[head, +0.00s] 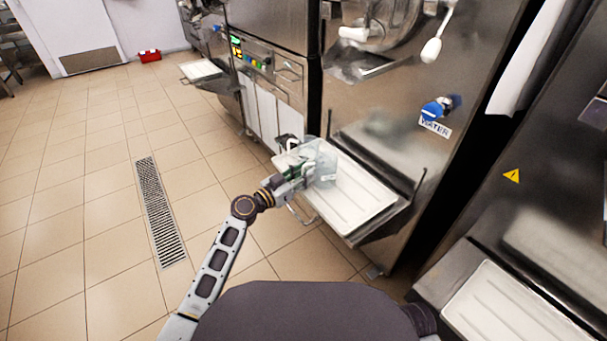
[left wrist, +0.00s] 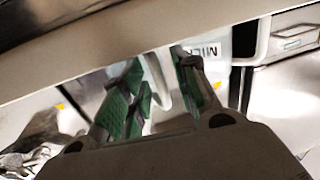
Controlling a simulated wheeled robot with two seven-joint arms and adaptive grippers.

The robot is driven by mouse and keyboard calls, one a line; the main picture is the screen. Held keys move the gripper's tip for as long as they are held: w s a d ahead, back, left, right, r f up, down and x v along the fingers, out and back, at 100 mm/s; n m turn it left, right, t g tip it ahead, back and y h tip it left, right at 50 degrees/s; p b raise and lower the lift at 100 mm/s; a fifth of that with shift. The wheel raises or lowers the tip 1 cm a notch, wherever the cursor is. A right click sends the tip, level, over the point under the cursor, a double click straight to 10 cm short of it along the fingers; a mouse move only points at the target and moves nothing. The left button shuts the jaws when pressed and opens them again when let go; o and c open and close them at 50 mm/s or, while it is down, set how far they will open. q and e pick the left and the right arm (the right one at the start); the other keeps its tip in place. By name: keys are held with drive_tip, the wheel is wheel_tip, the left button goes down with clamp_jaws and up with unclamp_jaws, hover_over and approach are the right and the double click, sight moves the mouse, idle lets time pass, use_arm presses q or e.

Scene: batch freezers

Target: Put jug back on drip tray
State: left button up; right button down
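The clear, see-through jug (head: 326,162) is at the far left corner of the white drip tray (head: 352,208) on the middle machine. I cannot tell whether its base touches the tray. My left gripper (head: 308,172) is at the jug's left side, with its fingers against it. In the left wrist view the green-padded fingers (left wrist: 158,92) stand on either side of a pale, see-through strip (left wrist: 158,80) that looks like the jug's handle. The gripper looks shut on it. My right gripper is out of view.
A steel machine with a blue WATER knob (head: 437,109) rises behind the tray. A second tray (head: 515,312) is at the lower right. A floor drain (head: 160,212) runs along the open tiles at left.

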use_arm(q)
drive_tip(key=shift+r, duration=0.1)
idle(0.3)
drive_tip(key=v, duration=1.2)
idle(0.7)
drive_tip(key=s+f+n+g+y, duration=0.4)
drive_tip(key=s+f+g+y, duration=0.25)
drive_tip(key=s+f, duration=1.1)
drive_tip(key=s+a+f+n+g+y, duration=0.1)
drive_tip(key=s+a+n+y, duration=0.1)
drive_tip(key=s+a, duration=0.3)
drive_tip(key=shift+s+f+n+y, duration=0.3)
drive_tip(key=shift+s+y, duration=0.55)
drive_tip(key=shift+s, duration=0.65)
drive_tip(key=shift+g, duration=0.25)
